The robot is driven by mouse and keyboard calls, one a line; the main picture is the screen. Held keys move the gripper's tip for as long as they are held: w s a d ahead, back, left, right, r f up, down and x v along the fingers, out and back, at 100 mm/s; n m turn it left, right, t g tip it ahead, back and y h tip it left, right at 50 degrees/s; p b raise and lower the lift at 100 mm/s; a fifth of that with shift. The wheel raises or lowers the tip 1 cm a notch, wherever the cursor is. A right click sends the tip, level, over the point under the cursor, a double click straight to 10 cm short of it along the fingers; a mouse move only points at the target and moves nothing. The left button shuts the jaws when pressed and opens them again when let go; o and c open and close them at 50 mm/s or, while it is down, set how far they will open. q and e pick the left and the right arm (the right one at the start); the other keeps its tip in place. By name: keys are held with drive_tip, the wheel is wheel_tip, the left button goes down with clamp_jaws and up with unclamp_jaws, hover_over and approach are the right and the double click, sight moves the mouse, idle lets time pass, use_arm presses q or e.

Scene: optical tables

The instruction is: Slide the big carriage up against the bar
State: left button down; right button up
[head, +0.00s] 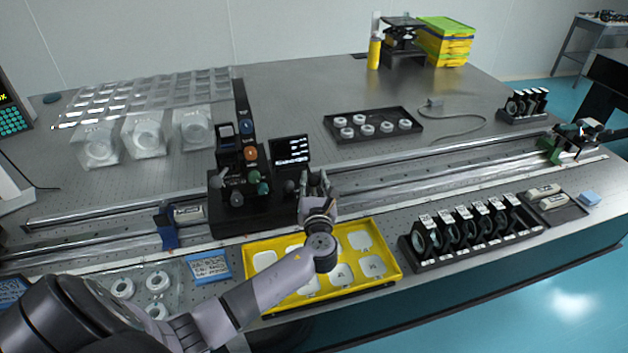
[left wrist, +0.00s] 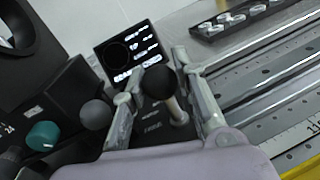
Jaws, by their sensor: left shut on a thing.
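The big carriage (head: 238,208) is a black block with colored knobs and a small lit screen (head: 290,151), seated on the long rail (head: 400,172). In the left wrist view its dark body (left wrist: 70,95) fills the left side. My left gripper (head: 314,184) is at the carriage's right end, shut on a black ball-headed knob (left wrist: 158,84); the fingers also show in the left wrist view (left wrist: 162,92). A blue upright bar (head: 167,228) stands across the rail to the left, with a gap between it and the carriage. My right gripper is not in view.
A green mount (head: 572,143) stands at the rail's right end. A yellow tray (head: 395,272) lies below my left forearm, with a black rack of round optics (head: 470,238) to its right. Behind the rail are clear boxes (head: 145,137) and a black tray (head: 374,127).

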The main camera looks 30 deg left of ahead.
use_arm(q)
drive_tip(key=shift+s+a+p, duration=0.45)
drive_tip(key=shift+s+p, duration=0.05)
drive_tip(key=shift+s+a, duration=0.15)
drive_tip(key=shift+s, duration=0.05)
drive_tip(key=c, duration=1.3)
unclamp_jaws()
drive_tip(key=v, duration=1.2)
drive_tip(key=shift+f, duration=0.1)
